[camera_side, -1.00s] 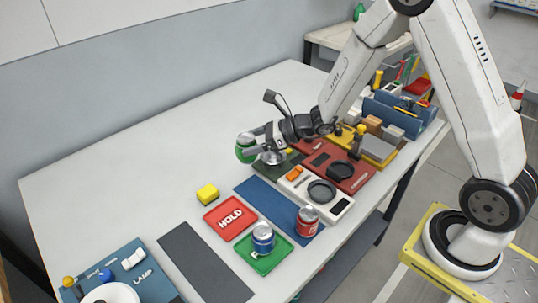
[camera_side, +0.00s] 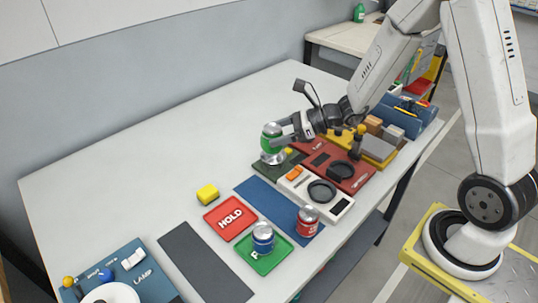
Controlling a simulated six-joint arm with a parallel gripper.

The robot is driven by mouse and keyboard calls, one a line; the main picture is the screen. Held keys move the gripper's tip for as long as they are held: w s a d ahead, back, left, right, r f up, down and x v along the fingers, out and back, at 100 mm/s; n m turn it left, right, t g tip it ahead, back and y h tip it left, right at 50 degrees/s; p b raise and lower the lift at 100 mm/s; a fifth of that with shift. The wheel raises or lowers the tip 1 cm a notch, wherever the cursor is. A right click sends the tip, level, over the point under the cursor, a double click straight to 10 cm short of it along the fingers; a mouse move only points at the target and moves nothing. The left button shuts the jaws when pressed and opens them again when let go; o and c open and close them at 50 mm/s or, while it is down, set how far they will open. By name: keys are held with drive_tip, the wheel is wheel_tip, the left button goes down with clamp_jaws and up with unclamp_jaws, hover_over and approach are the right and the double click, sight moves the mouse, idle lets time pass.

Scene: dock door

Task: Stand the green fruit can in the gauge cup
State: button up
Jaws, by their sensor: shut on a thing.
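The green fruit can (camera_side: 271,142) is upright, with a silver top. My gripper (camera_side: 274,139) is shut on it, reaching in from the right. The can is directly over a silver round cup (camera_side: 272,159) on a dark green board (camera_side: 268,170), which looks like the gauge cup. The can's lower end overlaps the cup in this view. I cannot tell whether it is seated in the cup or just above it.
A white device (camera_side: 340,205) and a red device (camera_side: 358,182), each with a black ring, are close by. A blue can (camera_side: 263,238) stands on a green mat, a red can (camera_side: 307,221) beside it. A red HOLD mat (camera_side: 230,218) is empty. The table's back left is clear.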

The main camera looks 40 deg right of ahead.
drive_tip(key=s+d+r, duration=0.3)
drive_tip(key=s+d, duration=0.1)
drive_tip(key=s, duration=0.5)
drive_tip(key=shift+d+r, duration=0.15)
drive_tip(key=shift+d, duration=0.1)
drive_tip(key=w+f, duration=0.9)
drive_tip(key=w, duration=0.4)
drive_tip(key=shift+w+d+f, duration=0.15)
drive_tip(key=shift+d, duration=0.3)
drive_tip(key=shift+w+f, duration=0.15)
drive_tip(key=shift+f, duration=0.8)
drive_tip(key=shift+w+f, duration=0.1)
drive_tip(key=shift+f, duration=0.8)
